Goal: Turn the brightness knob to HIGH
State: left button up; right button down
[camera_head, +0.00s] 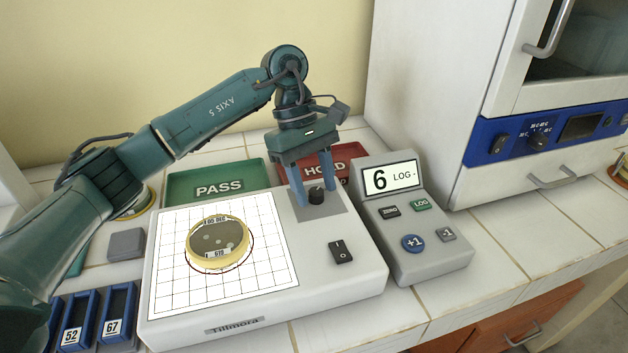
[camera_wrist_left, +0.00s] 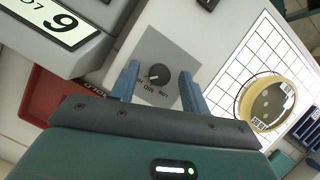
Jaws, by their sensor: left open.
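The brightness knob (camera_head: 317,194) is a small black dial on a grey plate at the back right of the white light box (camera_head: 240,312). In the left wrist view the knob (camera_wrist_left: 159,74) shows a pale pointer mark, with small lettering around it that is too blurred to read fully. My left gripper (camera_head: 313,204) points down with its blue fingers on either side of the knob. In the left wrist view the fingers (camera_wrist_left: 158,80) are apart, with gaps between them and the knob. My right gripper is not in view.
A petri dish (camera_head: 218,241) sits on the lit grid. A counter (camera_head: 425,250) reading 6 stands right of the box. Green PASS (camera_head: 215,184) and red HOLD (camera_head: 345,158) trays lie behind. A white incubator (camera_head: 425,70) stands at the back right. A power switch (camera_head: 341,251) is in front of the knob.

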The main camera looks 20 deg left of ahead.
pick_arm(q)
jog(key=v, duration=1.3)
